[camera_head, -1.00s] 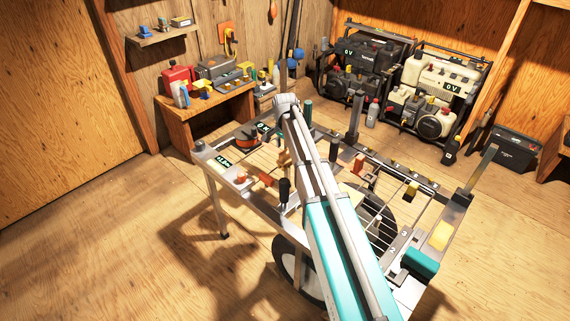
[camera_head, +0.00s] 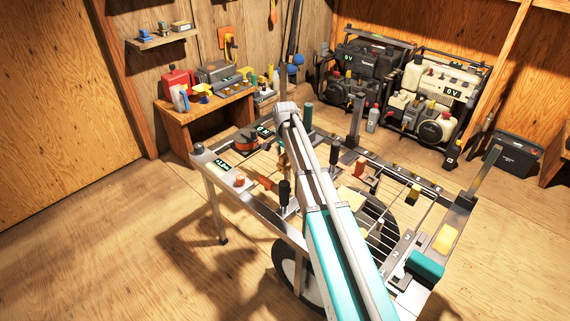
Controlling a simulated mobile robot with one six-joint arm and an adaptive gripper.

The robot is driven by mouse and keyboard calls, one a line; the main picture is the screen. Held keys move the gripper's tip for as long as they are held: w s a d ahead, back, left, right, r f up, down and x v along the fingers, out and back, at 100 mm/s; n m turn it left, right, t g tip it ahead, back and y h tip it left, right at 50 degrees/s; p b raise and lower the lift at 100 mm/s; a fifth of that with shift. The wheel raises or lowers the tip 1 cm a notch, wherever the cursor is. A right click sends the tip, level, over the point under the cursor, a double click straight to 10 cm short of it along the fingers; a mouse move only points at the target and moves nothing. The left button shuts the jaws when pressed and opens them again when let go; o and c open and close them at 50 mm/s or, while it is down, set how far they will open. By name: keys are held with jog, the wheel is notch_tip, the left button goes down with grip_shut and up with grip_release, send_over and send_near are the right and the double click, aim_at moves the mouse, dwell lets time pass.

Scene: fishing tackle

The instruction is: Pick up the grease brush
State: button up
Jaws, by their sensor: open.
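My arm (camera_head: 316,196) reaches from the bottom of the head view over a metal-framed work table (camera_head: 265,212), with its wrist end (camera_head: 287,109) above the table's far left part. I cannot pick out the grease brush with certainty. A small tan piece (camera_head: 282,159) shows just left of the arm, partly covered by it; I cannot tell what it is.
A black upright handle (camera_head: 284,191) and an orange-black reel (camera_head: 245,143) are on the table's left side. Generators (camera_head: 433,94) stand behind. The floor at left is clear.

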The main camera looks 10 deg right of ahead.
grip_shut()
jog(key=shift+r, duration=0.1)
dwell(0.4)
notch_tip(320, 180, up, 3)
jog(key=p, duration=0.2)
jog(key=shift+f+p, duration=0.2)
jog(key=shift+p, duration=0.2)
jog(key=s+r+p, duration=1)
jog(key=s, duration=0.4)
jog(key=shift+d, duration=0.25)
jog(key=shift+r, duration=0.1)
jog(key=c, duration=0.7)
grip_release()
grip_shut()
